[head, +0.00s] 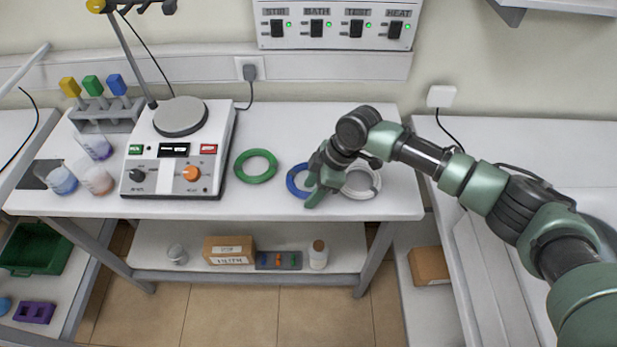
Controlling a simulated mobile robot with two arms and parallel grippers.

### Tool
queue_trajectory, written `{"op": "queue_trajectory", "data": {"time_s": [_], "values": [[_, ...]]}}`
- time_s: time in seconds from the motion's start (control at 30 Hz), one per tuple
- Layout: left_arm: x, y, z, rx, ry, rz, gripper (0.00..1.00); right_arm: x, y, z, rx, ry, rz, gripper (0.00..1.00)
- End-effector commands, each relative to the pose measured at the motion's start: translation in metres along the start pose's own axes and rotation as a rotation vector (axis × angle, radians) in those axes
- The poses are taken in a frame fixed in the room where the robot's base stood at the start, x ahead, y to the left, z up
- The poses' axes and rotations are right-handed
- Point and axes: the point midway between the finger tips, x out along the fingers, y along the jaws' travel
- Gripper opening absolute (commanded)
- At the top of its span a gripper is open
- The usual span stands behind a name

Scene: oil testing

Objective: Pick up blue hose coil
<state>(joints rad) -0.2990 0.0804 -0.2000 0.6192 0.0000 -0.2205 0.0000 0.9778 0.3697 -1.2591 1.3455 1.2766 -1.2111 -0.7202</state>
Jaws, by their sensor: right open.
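The blue hose coil (292,182) lies on the white table, between the green coil and the white coil. Its right part is hidden behind my right gripper. My right gripper (309,197) is open, with its green fingers over or beside the right side of the blue coil. I cannot tell whether they touch it. My left gripper does not show.
A green hose coil (256,166) lies to the left and a white coil (360,182) to the right, partly behind my wrist. A hotplate (180,158), a tube rack (105,115) and several beakers stand further left.

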Motion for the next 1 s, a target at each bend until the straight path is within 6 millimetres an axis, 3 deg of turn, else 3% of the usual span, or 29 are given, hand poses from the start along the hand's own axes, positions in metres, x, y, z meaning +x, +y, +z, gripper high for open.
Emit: {"op": "queue_trajectory", "data": {"time_s": [0.07,0.23,0.27,0.73,0.87,1.0], "values": [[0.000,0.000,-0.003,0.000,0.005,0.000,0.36,0.000,0.000,0.000,0.000,0.000,0.000,0.47],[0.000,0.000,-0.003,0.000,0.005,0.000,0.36,0.000,0.000,0.000,0.000,0.000,0.000,0.02],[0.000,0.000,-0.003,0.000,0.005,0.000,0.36,0.000,0.000,0.000,0.000,0.000,0.000,0.00],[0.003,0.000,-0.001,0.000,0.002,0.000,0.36,-0.009,0.000,-0.003,-0.001,0.000,0.000,0.00],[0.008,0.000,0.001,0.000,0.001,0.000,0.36,-0.025,0.001,-0.010,-0.003,0.002,0.003,0.00],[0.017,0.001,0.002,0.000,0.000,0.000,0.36,-0.054,0.001,-0.023,-0.005,0.003,0.005,0.00]]}}
